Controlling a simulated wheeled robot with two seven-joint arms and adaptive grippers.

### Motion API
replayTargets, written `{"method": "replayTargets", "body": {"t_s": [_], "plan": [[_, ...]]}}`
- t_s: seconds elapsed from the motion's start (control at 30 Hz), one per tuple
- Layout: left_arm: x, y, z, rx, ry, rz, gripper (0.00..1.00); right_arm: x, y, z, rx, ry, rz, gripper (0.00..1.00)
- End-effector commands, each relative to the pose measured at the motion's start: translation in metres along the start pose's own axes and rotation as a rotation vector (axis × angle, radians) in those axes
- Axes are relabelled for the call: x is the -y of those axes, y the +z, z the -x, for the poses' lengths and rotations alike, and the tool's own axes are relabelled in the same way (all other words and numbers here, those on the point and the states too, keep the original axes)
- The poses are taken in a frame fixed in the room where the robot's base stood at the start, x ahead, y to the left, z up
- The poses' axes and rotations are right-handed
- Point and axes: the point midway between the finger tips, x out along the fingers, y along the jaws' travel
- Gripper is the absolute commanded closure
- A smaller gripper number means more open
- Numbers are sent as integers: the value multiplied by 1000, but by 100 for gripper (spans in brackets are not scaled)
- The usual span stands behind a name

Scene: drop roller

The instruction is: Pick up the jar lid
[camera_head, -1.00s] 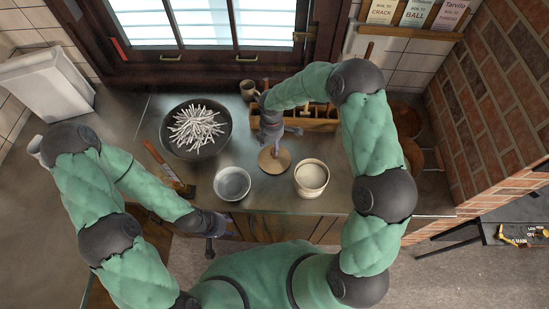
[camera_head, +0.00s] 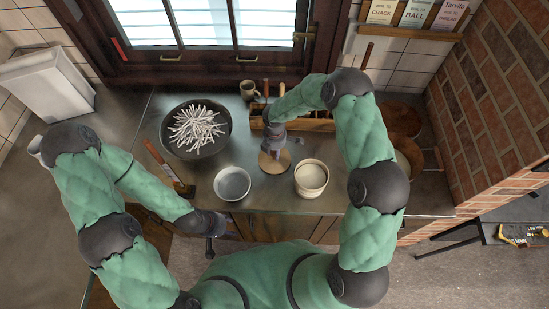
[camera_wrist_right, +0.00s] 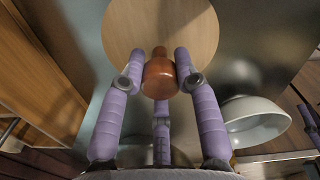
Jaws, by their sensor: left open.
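The jar lid (camera_head: 269,168) is a round pale wooden disc on the counter. In the right wrist view the lid (camera_wrist_right: 160,20) shows with its orange-brown knob (camera_wrist_right: 160,78) towards me. My right gripper (camera_head: 274,154) is over the lid and hides part of it in the head view. In the wrist view the right gripper's fingers (camera_wrist_right: 160,72) straddle the knob, with narrow gaps at its sides; I see no clear grip. My left gripper (camera_head: 213,244) is open and empty, low in front of the counter, away from the lid.
A round pale jar (camera_head: 311,176) stands right of the lid, and a white bowl (camera_head: 232,184) left of it. A dark pan (camera_head: 172,145) with white sticks, a wooden box (camera_head: 318,125) and a mug (camera_head: 249,90) stand further back. A brush-like tool (camera_head: 165,170) lies at left.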

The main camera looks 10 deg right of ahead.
Motion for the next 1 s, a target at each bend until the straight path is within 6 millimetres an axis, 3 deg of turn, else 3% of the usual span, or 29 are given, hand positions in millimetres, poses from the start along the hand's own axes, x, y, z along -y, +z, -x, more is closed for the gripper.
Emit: {"method": "replayTargets", "body": {"t_s": [0.37,0.57,0.7,1.0], "plan": [[0,0,0,0,0,0,54,0,0,0,0,0,0,100],[0,0,-1,0,0,0,54,0,0,10,0,1,0,100],[1,0,-3,0,0,0,54,-2,0,32,0,5,-1,100],[1,0,-3,0,0,0,54,41,-19,87,0,5,2,100]]}}
